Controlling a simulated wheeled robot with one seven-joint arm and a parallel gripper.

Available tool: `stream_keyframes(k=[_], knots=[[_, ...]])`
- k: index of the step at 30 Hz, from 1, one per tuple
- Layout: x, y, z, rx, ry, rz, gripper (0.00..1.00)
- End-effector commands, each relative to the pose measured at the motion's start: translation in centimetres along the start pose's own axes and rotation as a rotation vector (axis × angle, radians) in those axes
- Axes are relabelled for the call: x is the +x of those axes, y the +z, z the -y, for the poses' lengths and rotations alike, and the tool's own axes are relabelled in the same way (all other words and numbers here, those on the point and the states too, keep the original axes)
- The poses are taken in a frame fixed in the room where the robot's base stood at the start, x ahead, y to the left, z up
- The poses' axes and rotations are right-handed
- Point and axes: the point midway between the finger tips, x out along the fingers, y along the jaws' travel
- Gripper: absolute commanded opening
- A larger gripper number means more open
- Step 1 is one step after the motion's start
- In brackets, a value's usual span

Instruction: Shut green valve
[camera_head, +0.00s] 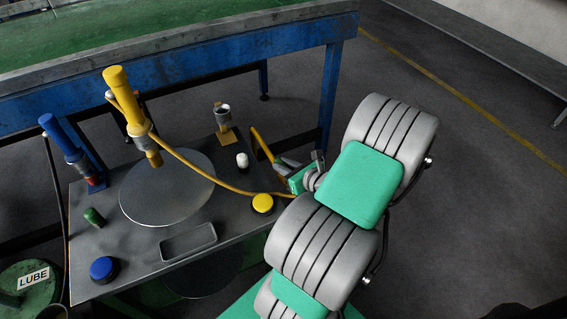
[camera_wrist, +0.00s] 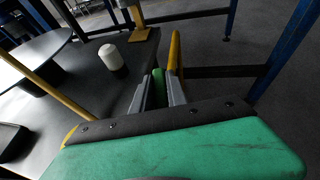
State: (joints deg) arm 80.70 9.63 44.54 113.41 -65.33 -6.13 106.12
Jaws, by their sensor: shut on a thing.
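My gripper (camera_head: 284,163) is at the right edge of the grey workbench, low beside a slanting yellow bar (camera_head: 261,144). In the wrist view the two grey fingers of my gripper (camera_wrist: 158,92) are closed around a narrow green piece (camera_wrist: 158,84), which looks like the green valve's handle. Only its end shows between the fingers; the rest of the valve is hidden. The yellow bar also stands right beside the right finger in the wrist view (camera_wrist: 174,58). In the head view my own arm and gripper hide the held piece.
The grey workbench (camera_head: 135,262) carries a yellow upright tool (camera_head: 118,82) with a yellow hose, a blue tool (camera_head: 58,135), a round disc (camera_head: 150,198), a shallow tray (camera_head: 188,241), a white cap (camera_head: 242,160) and coloured caps. A blue-framed table (camera_head: 220,55) stands behind. Floor at right is clear.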

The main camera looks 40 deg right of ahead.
Motion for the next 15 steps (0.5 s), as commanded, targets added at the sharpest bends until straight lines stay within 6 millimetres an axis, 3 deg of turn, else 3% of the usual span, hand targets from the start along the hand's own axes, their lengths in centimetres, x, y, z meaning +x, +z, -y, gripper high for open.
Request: stream_keyframes(k=[15], knots=[[-0.05, 0.09, 0.04, -0.183, 0.444, -0.002, 0.00]])
